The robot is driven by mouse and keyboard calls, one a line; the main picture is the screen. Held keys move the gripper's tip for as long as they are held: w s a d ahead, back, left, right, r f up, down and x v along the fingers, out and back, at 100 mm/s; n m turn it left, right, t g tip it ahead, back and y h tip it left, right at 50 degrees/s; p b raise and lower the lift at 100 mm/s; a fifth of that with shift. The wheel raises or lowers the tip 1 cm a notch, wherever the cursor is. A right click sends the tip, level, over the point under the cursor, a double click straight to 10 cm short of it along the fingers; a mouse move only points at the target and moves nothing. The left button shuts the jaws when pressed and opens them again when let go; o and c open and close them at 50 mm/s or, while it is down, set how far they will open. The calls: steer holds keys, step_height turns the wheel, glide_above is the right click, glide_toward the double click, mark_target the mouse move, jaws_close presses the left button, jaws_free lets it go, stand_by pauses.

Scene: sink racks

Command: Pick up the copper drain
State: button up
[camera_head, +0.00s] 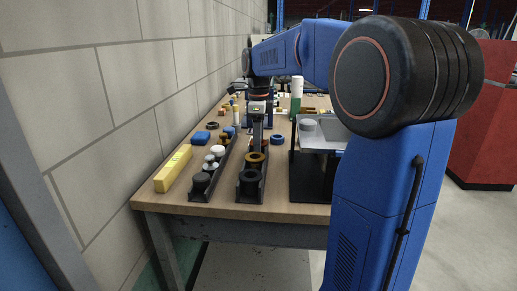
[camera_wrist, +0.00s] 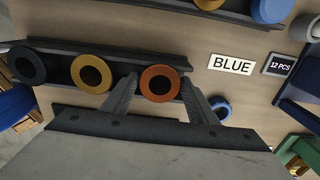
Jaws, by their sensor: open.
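The copper drain (camera_wrist: 146,84) is an orange-brown ring with a dark centre, at the right end of a dark rack (camera_wrist: 150,57) in the wrist view. My gripper (camera_wrist: 159,80) is open, with one finger on each side of the copper drain. I cannot tell whether the fingers touch it. In the same rack, left of it, are a gold ring (camera_wrist: 77,74) and a black ring (camera_wrist: 14,67). In the head view my gripper (camera_head: 257,140) hangs over the far part of this rack and mostly hides the copper drain.
A second rack (camera_head: 198,195) with grey, white and dark pieces stands to the left, beside a yellow box (camera_head: 174,169). A blue ring (camera_head: 277,139) lies right of my gripper. A black stand with a grey tray (camera_head: 322,139) is further right. A wall borders the bench's left side.

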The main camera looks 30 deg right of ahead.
steer(key=shift+f, duration=0.55)
steer(key=c, duration=0.8)
